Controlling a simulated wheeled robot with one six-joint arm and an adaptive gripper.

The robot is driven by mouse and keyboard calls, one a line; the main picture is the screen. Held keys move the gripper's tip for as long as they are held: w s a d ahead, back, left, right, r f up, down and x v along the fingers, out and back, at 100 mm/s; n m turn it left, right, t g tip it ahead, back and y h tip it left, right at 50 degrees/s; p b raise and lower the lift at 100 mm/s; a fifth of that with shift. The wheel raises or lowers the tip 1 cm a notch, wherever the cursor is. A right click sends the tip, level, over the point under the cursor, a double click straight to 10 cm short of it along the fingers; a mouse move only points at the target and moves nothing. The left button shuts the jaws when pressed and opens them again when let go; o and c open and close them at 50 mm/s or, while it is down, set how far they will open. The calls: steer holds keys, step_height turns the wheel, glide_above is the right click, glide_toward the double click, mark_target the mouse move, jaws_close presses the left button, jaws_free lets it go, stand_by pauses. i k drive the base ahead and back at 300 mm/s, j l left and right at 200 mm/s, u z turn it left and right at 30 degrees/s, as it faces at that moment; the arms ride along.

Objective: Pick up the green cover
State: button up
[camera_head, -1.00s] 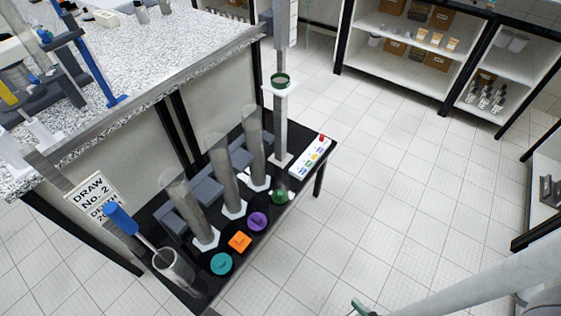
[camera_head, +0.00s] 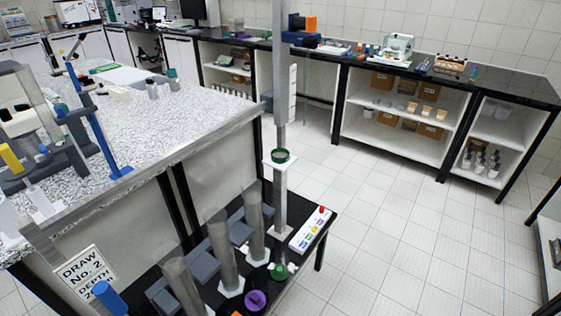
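A small round green piece (camera_head: 279,272) lies on the low black bench (camera_head: 318,233), beside the purple disc (camera_head: 256,300); it looks like a cover. A second green round piece (camera_head: 281,156) sits on a small white shelf on the upright grey post (camera_head: 280,200). I cannot tell for sure which of the two is the green cover. My gripper is not in view.
Several clear tubes (camera_head: 222,255) stand on the black bench near the covers. A white panel with coloured marks (camera_head: 311,230) lies at its right end. A speckled counter (camera_head: 170,115) is at left, shelving (camera_head: 405,110) behind. The tiled floor (camera_head: 400,240) is clear at right.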

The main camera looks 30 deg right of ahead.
mark_target(279, 272)
steer(key=i+j, duration=0.3)
steer(key=i, duration=0.2)
steer(key=i+j, duration=0.3)
steer(key=i, duration=0.15)
